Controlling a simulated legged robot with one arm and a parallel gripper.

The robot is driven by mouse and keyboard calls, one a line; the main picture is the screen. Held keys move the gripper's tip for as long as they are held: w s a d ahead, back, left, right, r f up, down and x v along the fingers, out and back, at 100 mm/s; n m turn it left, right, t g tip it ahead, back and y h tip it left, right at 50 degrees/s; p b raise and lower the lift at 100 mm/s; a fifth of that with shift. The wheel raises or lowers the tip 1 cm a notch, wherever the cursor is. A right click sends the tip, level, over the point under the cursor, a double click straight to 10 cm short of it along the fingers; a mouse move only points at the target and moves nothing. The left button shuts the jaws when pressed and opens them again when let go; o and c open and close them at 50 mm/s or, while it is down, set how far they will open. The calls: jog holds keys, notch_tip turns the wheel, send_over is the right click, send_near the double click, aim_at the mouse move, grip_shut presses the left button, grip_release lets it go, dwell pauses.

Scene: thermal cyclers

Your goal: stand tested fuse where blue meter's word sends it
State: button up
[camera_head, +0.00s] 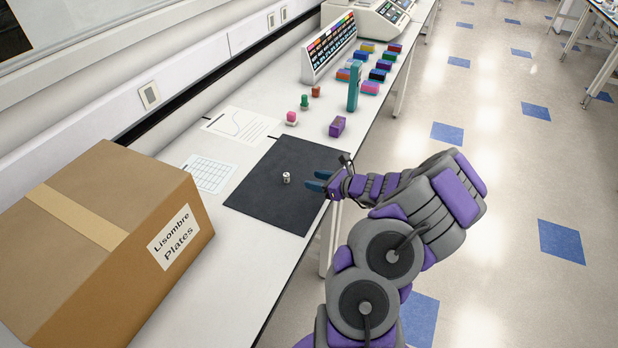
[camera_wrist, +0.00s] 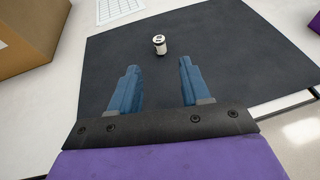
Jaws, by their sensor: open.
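A small white and dark cylinder, which looks like the fuse, stands upright on the black mat (camera_head: 262,205). It shows in the head view (camera_head: 286,178) and beyond my fingertips in the wrist view (camera_wrist: 159,44). My gripper (camera_head: 316,181) is open and empty over the right part of the mat. In the wrist view my gripper's (camera_wrist: 159,67) two blue fingers point toward the cylinder, which lies between their lines and apart from them. A tall teal-blue device (camera_head: 353,88) stands farther along the bench, perhaps the meter. I cannot read any word on it.
A purple block (camera_head: 337,126) and small pink (camera_head: 291,118), green (camera_head: 304,102) and orange-brown (camera_head: 316,91) pieces stand beyond the mat. Several coloured blocks and a rack (camera_head: 329,47) are farther back. A large cardboard box (camera_head: 75,260) fills the near left.

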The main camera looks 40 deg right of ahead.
jog(key=shift+s+r, duration=0.1)
jog(key=shift+s, duration=0.15)
jog(key=w+a+r+n+g+y, duration=0.1)
jog(key=a+r+n+g+y, duration=0.1)
jog(key=a+r+n, duration=0.45)
jog(key=w+a+r+n+g+y, duration=0.1)
jog(key=a+r+n+y, duration=0.15)
jog(key=a, duration=0.75)
jog(key=w+a+r+n+g+y, duration=0.25)
jog(key=a+r+n, duration=0.2)
jog(key=a, duration=0.35)
jog(key=s+a+r+n+g, duration=0.3)
jog(key=s+a+n, duration=0.25)
jog(key=a, duration=0.45)
jog(key=s+a+r+n+g+h, duration=0.15)
jog(key=s+a+n+g, duration=0.5)
jog(key=s, duration=0.65)
jog(key=s+d+n+h, duration=0.2)
jog(key=s+n+h, duration=0.2)
jog(key=s, duration=0.4)
jog(key=s+d+n+h, duration=0.2)
jog(key=s+n+h, duration=0.2)
jog(key=s, duration=0.5)
jog(key=shift+h, duration=0.35)
